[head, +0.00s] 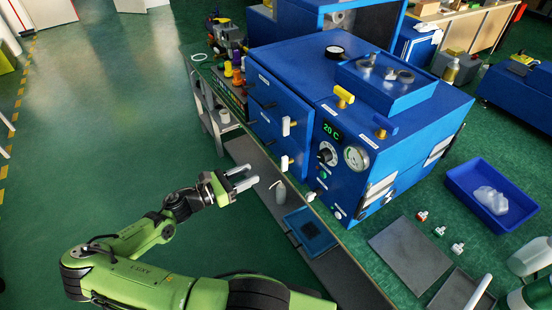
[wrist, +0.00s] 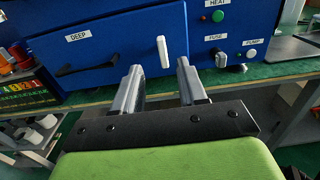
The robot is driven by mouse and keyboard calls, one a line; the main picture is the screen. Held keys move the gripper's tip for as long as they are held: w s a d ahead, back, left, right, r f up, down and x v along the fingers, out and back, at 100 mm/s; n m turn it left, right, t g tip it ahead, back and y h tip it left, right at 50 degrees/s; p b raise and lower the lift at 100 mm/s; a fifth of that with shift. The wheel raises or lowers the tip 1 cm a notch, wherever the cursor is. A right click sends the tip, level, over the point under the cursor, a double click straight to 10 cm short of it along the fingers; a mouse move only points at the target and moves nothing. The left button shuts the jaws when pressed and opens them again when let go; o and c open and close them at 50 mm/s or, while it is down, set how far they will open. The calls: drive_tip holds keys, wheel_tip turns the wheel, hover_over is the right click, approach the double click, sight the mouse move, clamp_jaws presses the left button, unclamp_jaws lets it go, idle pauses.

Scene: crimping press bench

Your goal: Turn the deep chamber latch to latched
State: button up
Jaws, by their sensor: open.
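The deep chamber latch (wrist: 163,52) is a white, roughly upright lever near the right edge of the blue door labelled DEEP (wrist: 122,46) in the wrist view. A white lever low on the press front, which looks like the same latch (head: 286,162), shows in the head view. My gripper (head: 254,177) is in front of the press, to the left of and slightly below that lever. In the wrist view my gripper (wrist: 158,68) has its two grey fingers apart and empty. The lever shows beyond the gap between the fingertips, apart from them.
A second white lever (head: 288,126) sits above on the press front. A dark handle (wrist: 88,65) is on the DEEP door's left. The green HEAT button (wrist: 218,16), FUSE knob (wrist: 218,56) and PUMP knob (wrist: 251,53) are right of the latch.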

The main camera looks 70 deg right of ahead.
sight(282, 159)
drive_tip(key=x, duration=1.3)
drive_tip(key=shift+s+d+b, duration=0.1)
drive_tip(key=shift+s+b, duration=0.1)
drive_tip(key=shift+b, duration=0.15)
drive_tip(key=shift+c, duration=0.4)
clamp_jaws()
